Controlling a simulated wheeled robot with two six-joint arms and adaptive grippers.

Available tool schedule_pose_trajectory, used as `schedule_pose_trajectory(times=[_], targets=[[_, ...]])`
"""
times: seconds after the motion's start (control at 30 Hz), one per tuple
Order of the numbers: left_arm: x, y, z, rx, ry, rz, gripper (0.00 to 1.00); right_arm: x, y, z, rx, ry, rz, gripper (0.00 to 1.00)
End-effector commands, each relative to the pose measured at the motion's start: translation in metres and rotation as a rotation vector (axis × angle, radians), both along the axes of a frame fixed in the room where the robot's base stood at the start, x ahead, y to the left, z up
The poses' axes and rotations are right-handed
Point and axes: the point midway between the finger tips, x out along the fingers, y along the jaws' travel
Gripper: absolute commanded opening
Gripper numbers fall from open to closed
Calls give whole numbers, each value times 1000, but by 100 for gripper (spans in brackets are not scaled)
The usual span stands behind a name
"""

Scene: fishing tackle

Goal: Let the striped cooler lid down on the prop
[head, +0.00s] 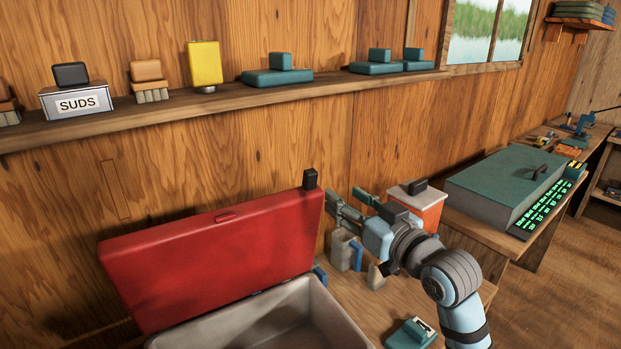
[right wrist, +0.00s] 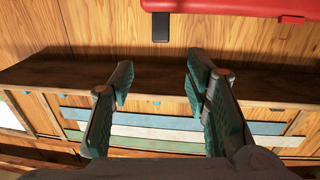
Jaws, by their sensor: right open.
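A red cooler lid (head: 215,255) stands raised and tilted back over the open cooler body (head: 270,320), whose inside is pale grey. I see no stripes on the face of the lid turned to me. A black tab (head: 310,179) sticks up at its upper right corner; it also shows in the right wrist view (right wrist: 160,27) beside the red lid edge (right wrist: 235,8). My right gripper (head: 345,203) is just right of that corner. Its fingers (right wrist: 158,83) are apart with nothing between them. I cannot pick out a prop for sure. My left gripper is out of view.
An orange box with a pale lid (head: 427,212), grey and blue containers (head: 341,250) and a teal item (head: 411,335) are on the bench around my right arm. A wall shelf (head: 240,98) runs behind the lid. A teal case (head: 508,182) stands right.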

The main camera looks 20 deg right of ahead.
Motion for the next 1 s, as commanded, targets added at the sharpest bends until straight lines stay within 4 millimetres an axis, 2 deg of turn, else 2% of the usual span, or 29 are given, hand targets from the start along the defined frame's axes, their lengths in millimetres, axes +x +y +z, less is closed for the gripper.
schedule_pose_trajectory(times=[0.17, 0.4, 0.6, 0.73, 0.97, 1.0], targets=[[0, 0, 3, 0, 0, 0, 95, 26, 8, 3, 7, -2, 2, 43], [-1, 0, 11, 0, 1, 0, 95, 93, 27, 3, 4, 0, 2, 43], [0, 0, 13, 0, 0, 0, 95, 128, 36, 1, 2, 1, 1, 43], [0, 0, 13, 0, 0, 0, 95, 136, 39, 0, 0, 0, 0, 43], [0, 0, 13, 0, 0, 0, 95, 137, 39, 0, 0, -1, 0, 43], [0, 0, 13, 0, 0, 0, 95, 137, 39, 0, 0, -1, 0, 39]])
